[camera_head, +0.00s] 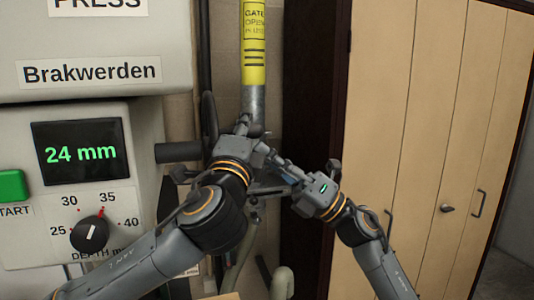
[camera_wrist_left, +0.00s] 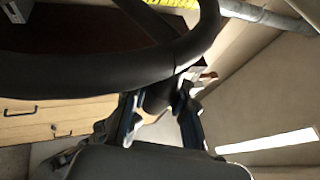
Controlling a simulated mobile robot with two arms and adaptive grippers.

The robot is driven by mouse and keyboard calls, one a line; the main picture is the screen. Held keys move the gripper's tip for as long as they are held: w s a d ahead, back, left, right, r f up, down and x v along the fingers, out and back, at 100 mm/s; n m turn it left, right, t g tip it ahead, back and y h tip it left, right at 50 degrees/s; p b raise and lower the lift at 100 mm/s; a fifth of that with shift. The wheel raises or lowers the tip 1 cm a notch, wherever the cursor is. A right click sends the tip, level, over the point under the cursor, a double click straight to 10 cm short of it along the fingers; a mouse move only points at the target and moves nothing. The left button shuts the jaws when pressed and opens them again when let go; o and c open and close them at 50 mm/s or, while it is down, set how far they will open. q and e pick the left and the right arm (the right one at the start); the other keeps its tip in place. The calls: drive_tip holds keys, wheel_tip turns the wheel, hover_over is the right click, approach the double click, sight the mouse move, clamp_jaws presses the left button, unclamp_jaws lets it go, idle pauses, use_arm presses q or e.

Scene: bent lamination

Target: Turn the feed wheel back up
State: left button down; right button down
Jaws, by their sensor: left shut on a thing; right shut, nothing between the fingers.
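The feed wheel (camera_head: 209,117) is dark and seen nearly edge-on at the press's right side, at the end of a dark shaft (camera_head: 178,152). In the left wrist view its thick dark rim (camera_wrist_left: 110,70) curves across the top. My left gripper (camera_head: 246,126) is at the wheel; in the left wrist view its fingers (camera_wrist_left: 160,112) are shut on a dark part at the rim, perhaps its handle. The fingers hide some of that part. My right gripper (camera_head: 282,165) is shut and empty, to the right of the left one and clear of the wheel.
The press panel shows a display (camera_head: 80,150) reading 24 mm, a depth knob (camera_head: 90,235) and a green button (camera_head: 11,185). A grey pipe with a yellow label (camera_head: 254,45) stands behind the grippers. Tan cabinet doors (camera_head: 430,110) fill the right.

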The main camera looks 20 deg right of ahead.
use_arm(q)
drive_tip(key=shift+s+r, duration=0.1)
drive_tip(key=shift+r, duration=0.05)
use_arm(e)
drive_tip(key=shift+w+r, duration=0.2)
drive_tip(key=shift+r, duration=0.05)
